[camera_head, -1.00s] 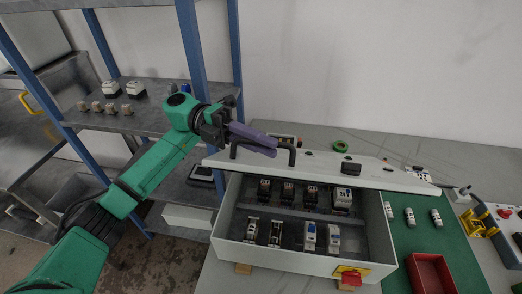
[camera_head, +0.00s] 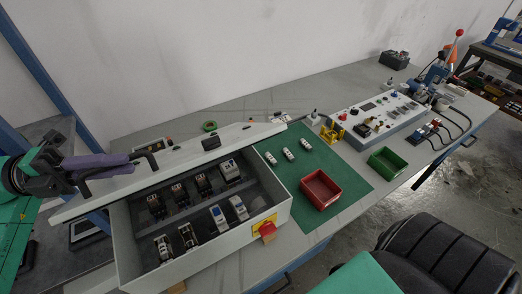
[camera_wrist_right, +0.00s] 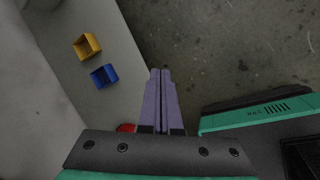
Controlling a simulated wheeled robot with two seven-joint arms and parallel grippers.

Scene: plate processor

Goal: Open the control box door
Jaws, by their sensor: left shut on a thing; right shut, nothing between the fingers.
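The control box (camera_head: 127,255) lies on the workbench with its inside showing, holding several breakers and modules. Its pale door (camera_head: 182,158) is raised and stands tilted open along the box's back side. A black bar handle (camera_head: 150,157) sits on the door's left end. My left gripper (camera_head: 128,160) has purple fingers and is shut on the door handle. My right gripper (camera_wrist_right: 161,75) shows in the right wrist view, shut and empty, above the floor beside a pale surface.
Right of the box are a green mat (camera_head: 345,188), a red bin (camera_head: 318,190), a green bin (camera_head: 386,162) and a control panel (camera_head: 372,115). A blue-posted shelf (camera_head: 42,75) is at left.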

